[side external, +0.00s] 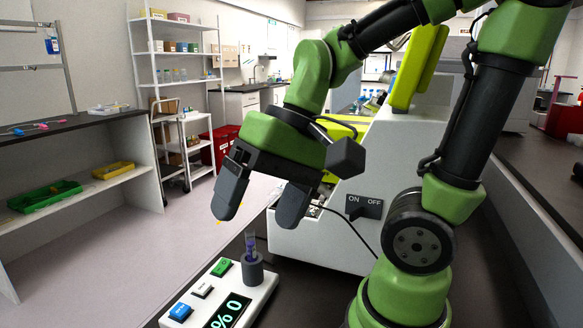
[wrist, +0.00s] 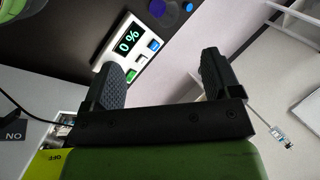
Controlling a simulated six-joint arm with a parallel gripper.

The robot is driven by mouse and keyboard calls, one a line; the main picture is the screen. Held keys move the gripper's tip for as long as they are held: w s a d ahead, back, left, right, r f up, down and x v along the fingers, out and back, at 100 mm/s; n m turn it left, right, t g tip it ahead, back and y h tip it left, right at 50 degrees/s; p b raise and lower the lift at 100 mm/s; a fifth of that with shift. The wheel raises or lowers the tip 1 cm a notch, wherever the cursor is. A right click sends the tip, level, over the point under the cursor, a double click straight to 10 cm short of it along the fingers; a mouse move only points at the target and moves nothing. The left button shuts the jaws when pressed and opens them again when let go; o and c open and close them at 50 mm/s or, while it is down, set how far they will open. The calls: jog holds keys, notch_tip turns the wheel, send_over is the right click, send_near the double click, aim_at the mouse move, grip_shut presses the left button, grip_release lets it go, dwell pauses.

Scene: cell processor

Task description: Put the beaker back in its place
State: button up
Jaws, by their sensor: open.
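A small clear vessel (side external: 251,242) with bluish-purple contents stands upright in a grey round holder (side external: 252,267) on a white device (side external: 262,292). It looks like a slim tube; I make out no other beaker. The device has a display reading 0 % and green, white and blue buttons, and also shows in the wrist view (wrist: 128,42). My gripper (side external: 257,214) is open and empty, its fingers pointing down above the vessel and apart from it. In the wrist view my gripper (wrist: 162,60) has nothing between its fingers; the vessel is not visible there, perhaps behind the left finger.
A large white machine (side external: 325,235) with an ON/OFF switch (side external: 364,206) stands behind the device, a black cable beside it. Blue round items (wrist: 157,8) lie on the dark table. A shelf at left holds a green tray (side external: 45,198) and a yellow tray (side external: 113,170).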

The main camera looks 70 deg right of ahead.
jog(key=s+r+t, duration=0.1)
jog(key=d+r+n+t+h, duration=0.1)
jog(key=s+d+r+n+t+h, duration=0.1)
jog(key=t, duration=0.1)
jog(key=shift+s+d+r, duration=0.25)
jog(key=shift+s+r, duration=0.1)
dwell(1.9)
